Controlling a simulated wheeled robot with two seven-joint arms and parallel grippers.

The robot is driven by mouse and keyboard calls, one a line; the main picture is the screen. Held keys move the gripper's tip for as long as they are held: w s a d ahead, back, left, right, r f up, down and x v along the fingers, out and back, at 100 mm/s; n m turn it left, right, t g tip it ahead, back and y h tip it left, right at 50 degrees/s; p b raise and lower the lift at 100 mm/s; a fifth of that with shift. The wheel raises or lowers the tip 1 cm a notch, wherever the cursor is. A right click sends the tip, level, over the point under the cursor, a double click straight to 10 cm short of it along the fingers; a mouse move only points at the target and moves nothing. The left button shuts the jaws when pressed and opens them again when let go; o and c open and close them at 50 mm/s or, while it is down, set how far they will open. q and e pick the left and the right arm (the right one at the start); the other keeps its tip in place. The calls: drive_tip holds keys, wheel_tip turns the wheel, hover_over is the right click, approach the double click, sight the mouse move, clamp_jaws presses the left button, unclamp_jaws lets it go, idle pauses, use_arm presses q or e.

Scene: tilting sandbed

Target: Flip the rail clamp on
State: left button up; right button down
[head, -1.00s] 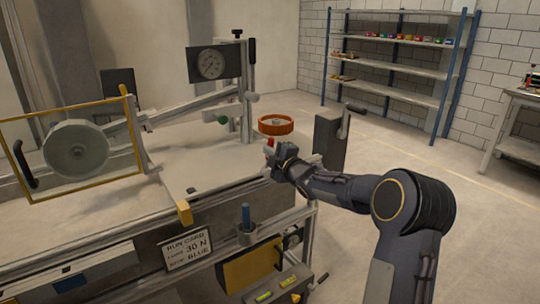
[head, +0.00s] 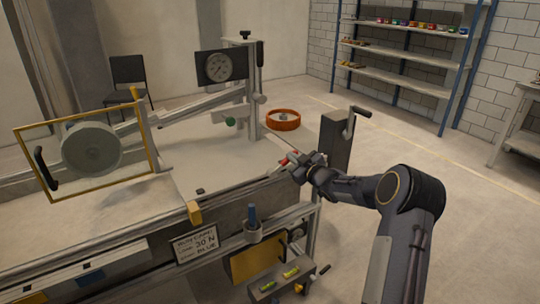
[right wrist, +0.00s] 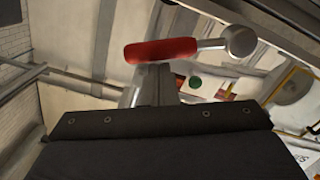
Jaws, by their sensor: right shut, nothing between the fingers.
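The rail clamp shows as a lever with a red grip (head: 290,158) at the right edge of the bench. In the right wrist view its red grip (right wrist: 160,50) lies across the picture, joined to a metal arm with a round end (right wrist: 238,41). My right gripper (head: 301,163) is at the lever, just right of the red grip in the head view. In the right wrist view its fingers (right wrist: 153,84) are shut and empty, tips close below the red grip. I cannot tell whether they touch it. The lever's base is mostly hidden. My left gripper is not in view.
A grey post with a crank (head: 350,122) stands close behind my right gripper. An orange ring (head: 283,120) lies beyond it. A blue handle in a cup (head: 253,228) and a run card (head: 195,244) are on the bench front.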

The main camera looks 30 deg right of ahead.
drive_tip(key=shift+d+f+m, duration=0.5)
drive_tip(key=shift+f, duration=0.35)
